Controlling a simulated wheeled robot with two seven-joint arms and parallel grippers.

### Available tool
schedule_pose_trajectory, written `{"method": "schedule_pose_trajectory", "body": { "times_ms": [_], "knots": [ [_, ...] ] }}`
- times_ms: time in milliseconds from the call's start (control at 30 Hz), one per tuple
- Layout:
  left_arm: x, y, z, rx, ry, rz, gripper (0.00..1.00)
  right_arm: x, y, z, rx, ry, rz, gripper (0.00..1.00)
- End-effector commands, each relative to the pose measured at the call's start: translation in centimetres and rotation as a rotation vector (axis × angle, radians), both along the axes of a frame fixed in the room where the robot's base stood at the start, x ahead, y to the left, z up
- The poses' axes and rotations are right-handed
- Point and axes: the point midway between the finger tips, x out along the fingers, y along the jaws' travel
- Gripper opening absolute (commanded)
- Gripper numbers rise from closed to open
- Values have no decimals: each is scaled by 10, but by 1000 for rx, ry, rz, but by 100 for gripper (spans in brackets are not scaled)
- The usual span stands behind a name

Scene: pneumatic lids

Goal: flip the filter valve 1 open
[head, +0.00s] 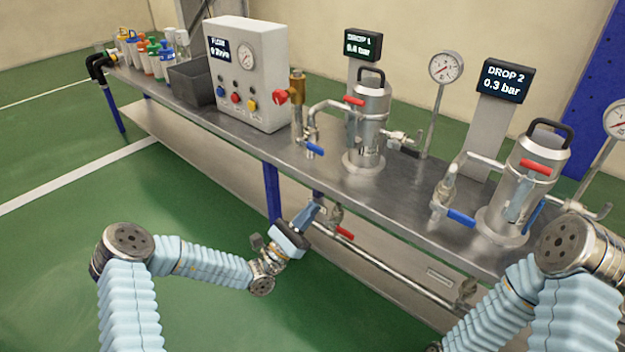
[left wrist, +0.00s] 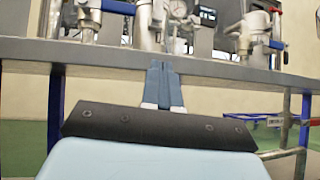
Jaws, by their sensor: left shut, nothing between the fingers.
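The first filter (head: 369,125) is a steel canister on the bench under the DROP 1 display. A valve with a blue lever (head: 314,149) sits on its left pipe, and a red lever (head: 353,100) shows at its upper left. I cannot tell from labels which lever is filter valve 1. My left gripper (head: 308,213) is shut and empty, below the bench's front edge and apart from these levers. In the left wrist view its blue fingers (left wrist: 164,84) are together in front of the bench edge. My right gripper is not seen; only its arm shows at lower right.
The steel bench (head: 215,121) has a hard front edge above my left gripper. A lower pipe with a red lever (head: 345,232) runs beneath it. The second filter (head: 520,185) with its blue lever (head: 461,217) stands right; a control box (head: 252,100) stands left. The green floor in front is clear.

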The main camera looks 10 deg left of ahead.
Motion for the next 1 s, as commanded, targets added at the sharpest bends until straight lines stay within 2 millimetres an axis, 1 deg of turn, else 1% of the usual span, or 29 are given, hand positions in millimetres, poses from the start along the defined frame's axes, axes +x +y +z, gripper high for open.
{"method": "schedule_pose_trajectory", "body": {
  "times_ms": [33, 100, 167, 233, 533, 633, 767, 1000],
  "knots": [
    [7, 16, 1, -43, -9, 54, 0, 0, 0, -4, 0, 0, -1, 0],
    [14, 31, 5, -84, -17, 107, 0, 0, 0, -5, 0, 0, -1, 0],
    [17, 39, 7, -105, -21, 134, 0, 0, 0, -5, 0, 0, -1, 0],
    [18, 43, 8, -117, -23, 148, 0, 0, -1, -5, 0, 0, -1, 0],
    [18, 42, 9, -116, -22, 146, 0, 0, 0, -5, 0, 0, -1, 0],
    [22, 39, 14, -115, -24, 145, 0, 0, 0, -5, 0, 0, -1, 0],
    [33, 32, 26, -114, -25, 144, 0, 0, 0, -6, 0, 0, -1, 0],
    [60, 16, 58, -113, -25, 143, 0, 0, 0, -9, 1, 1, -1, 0]
  ]
}}
